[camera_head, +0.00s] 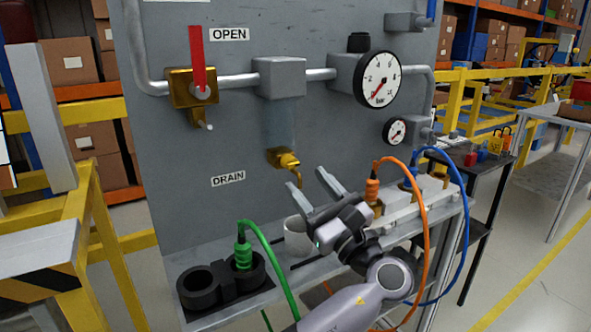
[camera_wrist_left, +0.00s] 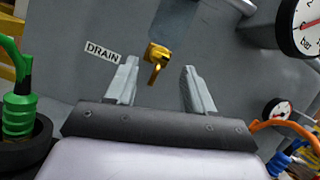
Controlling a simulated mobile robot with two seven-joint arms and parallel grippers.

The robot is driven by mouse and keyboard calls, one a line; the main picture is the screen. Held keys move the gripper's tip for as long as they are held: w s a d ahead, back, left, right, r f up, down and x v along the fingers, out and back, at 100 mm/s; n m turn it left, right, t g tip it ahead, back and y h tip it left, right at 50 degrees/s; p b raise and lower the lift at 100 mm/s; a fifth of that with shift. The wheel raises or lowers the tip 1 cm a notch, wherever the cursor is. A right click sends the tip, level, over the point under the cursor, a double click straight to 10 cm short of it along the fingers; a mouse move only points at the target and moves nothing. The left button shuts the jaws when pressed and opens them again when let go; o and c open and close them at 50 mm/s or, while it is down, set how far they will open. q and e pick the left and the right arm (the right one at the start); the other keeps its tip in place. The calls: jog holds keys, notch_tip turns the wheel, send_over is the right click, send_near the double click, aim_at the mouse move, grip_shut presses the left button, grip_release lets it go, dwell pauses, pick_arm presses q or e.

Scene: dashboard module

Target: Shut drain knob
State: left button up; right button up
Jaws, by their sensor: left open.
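The drain knob (camera_head: 283,157) is a small brass fitting on the grey panel (camera_head: 190,140), right of the DRAIN label (camera_head: 228,179). A thin brass part bends down from it. In the left wrist view the drain knob (camera_wrist_left: 157,58) appears between and beyond my fingertips, with its narrow end pointing down. My left gripper (camera_head: 307,180) is open and empty, just below and right of the knob in the head view. Its two fingers also show in the left wrist view (camera_wrist_left: 156,78), apart from the knob. My right gripper is not in view.
A white cup (camera_head: 297,238) stands on the shelf below the knob. A green connector (camera_head: 243,252) with its hose sits in a black holder at left. Orange (camera_head: 424,220) and blue (camera_head: 464,200) hoses loop at right. A red lever (camera_head: 197,58) and gauge (camera_head: 378,79) are above.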

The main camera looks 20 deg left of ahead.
aim_at(292, 165)
pick_arm(q)
jog(key=shift+x, duration=2.3)
grip_shut()
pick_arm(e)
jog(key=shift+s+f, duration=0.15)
